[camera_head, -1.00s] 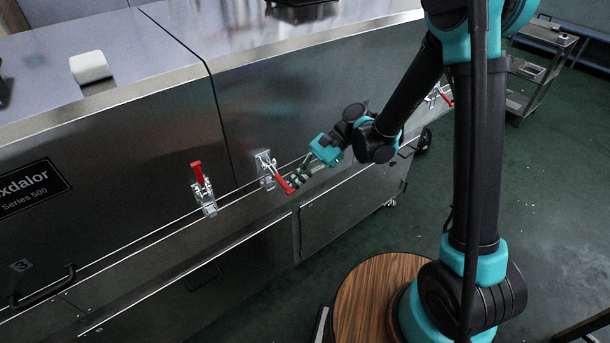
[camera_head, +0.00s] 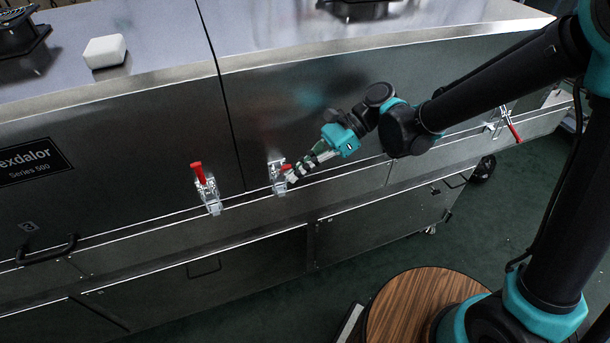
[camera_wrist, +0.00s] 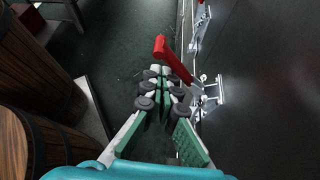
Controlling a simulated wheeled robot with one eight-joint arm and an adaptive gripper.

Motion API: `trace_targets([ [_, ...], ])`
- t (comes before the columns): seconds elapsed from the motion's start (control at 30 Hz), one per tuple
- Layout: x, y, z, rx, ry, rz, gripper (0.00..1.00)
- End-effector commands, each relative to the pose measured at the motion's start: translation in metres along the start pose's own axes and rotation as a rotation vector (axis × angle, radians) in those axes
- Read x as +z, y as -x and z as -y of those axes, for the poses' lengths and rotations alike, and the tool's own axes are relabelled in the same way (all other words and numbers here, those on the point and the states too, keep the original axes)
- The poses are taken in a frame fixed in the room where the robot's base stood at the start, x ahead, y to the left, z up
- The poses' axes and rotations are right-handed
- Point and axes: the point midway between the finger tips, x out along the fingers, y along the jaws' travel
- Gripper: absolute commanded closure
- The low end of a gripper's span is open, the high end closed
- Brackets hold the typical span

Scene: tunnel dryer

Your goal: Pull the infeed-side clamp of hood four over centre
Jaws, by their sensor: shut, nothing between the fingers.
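A toggle clamp (camera_head: 277,182) with a red handle (camera_head: 287,169) sits on the machine front just right of the panel seam. Its handle sticks outward, not upright like the left clamp's. My gripper (camera_head: 292,176) is shut and empty, its fingertips right at this handle. In the wrist view, the shut fingertips (camera_wrist: 163,73) lie against or just short of the red handle (camera_wrist: 172,58), which crosses beyond them. Contact cannot be told for sure. The clamp's metal base (camera_wrist: 208,92) shows right of the fingers.
Left of the seam, another clamp (camera_head: 207,192) has its red handle upright. A third clamp (camera_head: 497,124) at the right has its handle hanging outward and down. A handle bar (camera_head: 47,252) protrudes at lower left. A white block (camera_head: 105,51) lies on the machine top.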

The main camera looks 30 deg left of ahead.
Motion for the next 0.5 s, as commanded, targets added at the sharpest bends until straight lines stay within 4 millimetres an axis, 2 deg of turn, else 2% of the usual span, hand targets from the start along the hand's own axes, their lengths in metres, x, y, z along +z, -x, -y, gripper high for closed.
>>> trace_targets([
  [0.5, 0.017, 0.010, 0.020, -0.001, 0.001, 0.001, 1.00],
])
